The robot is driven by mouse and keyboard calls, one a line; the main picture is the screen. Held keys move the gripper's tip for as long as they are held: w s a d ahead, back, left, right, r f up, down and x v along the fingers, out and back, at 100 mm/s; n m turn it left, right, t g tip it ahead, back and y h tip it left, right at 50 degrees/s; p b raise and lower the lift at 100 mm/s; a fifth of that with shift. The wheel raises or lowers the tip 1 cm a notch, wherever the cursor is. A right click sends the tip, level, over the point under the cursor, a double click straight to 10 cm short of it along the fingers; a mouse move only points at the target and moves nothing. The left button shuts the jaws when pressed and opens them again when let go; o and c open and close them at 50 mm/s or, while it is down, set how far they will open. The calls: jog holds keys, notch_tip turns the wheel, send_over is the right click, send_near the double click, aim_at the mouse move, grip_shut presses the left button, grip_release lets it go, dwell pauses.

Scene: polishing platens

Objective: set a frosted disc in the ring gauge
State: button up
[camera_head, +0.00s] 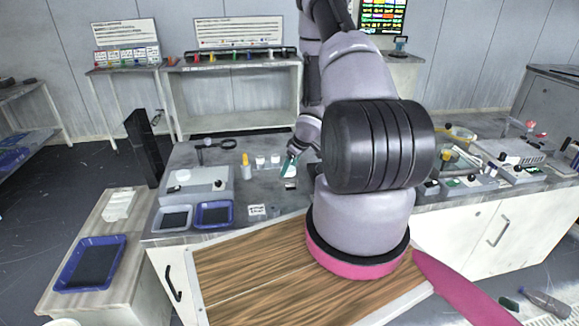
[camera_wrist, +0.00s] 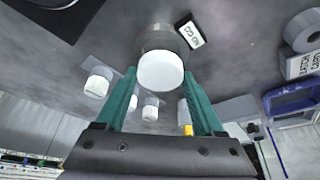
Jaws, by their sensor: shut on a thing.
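My gripper (camera_wrist: 160,75) has green fingers and is shut on a white frosted disc (camera_wrist: 160,72), which sits between the fingertips in the wrist view. A grey metal round piece (camera_wrist: 158,37), apparently the ring gauge, shows just beyond the disc, beside a small card (camera_wrist: 190,30) lettered GO and NO GO. The disc hides part of it, and I cannot tell whether they touch. In the head view my gripper (camera_head: 289,166) is low over the grey bench, with its fingers partly hidden.
Several white-topped pieces stand nearby, one (camera_wrist: 97,82) left of the fingers. A yellow-topped bottle (camera_head: 245,160) stands left of my gripper in the head view. A blue tray (camera_head: 232,216) and a lettered card (camera_head: 257,210) lie at the bench front. A dark post (camera_head: 140,145) rises at the left.

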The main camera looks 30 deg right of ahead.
jog(key=shift+f, duration=1.05)
dwell(1.2)
dwell(0.3)
jog(key=o, duration=1.5)
jog(key=v, duration=1)
jog(key=shift+s+r, duration=0.25)
jog(key=shift+r, duration=0.1)
jog(key=shift+d, duration=0.1)
